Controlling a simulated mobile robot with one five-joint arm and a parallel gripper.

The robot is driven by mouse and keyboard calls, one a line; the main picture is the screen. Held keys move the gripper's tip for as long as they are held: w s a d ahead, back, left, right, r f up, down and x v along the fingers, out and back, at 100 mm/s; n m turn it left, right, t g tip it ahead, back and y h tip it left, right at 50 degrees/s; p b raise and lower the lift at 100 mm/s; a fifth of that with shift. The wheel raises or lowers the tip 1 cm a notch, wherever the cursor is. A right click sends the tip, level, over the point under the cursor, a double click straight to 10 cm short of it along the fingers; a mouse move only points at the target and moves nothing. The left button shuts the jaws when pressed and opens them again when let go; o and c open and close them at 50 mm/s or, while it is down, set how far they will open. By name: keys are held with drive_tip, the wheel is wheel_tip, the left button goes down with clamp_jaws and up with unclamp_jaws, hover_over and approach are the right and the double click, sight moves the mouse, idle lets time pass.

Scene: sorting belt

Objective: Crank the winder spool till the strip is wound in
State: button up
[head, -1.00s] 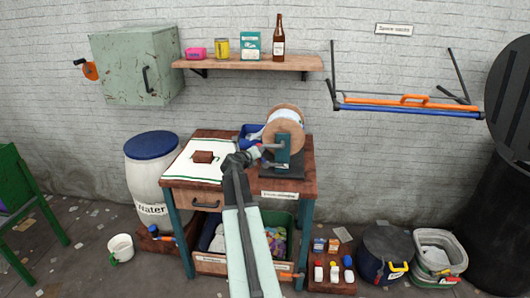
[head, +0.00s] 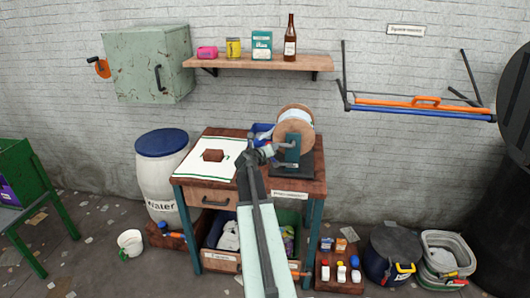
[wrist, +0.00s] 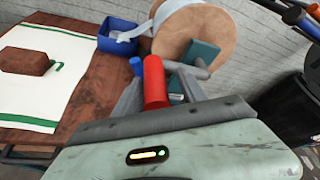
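The winder spool (head: 294,128) is a wooden reel with pale strip around it, on a dark stand (head: 293,170) at the table's back right. It also shows in the wrist view (wrist: 200,40), where a pale strip (wrist: 135,33) runs from the blue bin (wrist: 117,42) to the spool. A grey crank with a red grip (wrist: 154,82) is on the spool's near side. My gripper (head: 266,152) is at the crank. In the wrist view the red grip lies between my gripper's grey fingers (wrist: 160,92). Whether both fingers press on it is unclear.
A white cloth (head: 205,171) with a brown block (head: 213,155) lies on the table's left. A wooden shelf (head: 225,63) and a rail with an orange-handled bar (head: 425,103) are on the wall. The floor right of the table holds several containers.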

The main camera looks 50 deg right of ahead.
drive_tip(key=shift+w, duration=0.15)
drive_tip(key=p+v, duration=0.2)
drive_tip(key=v, duration=0.6)
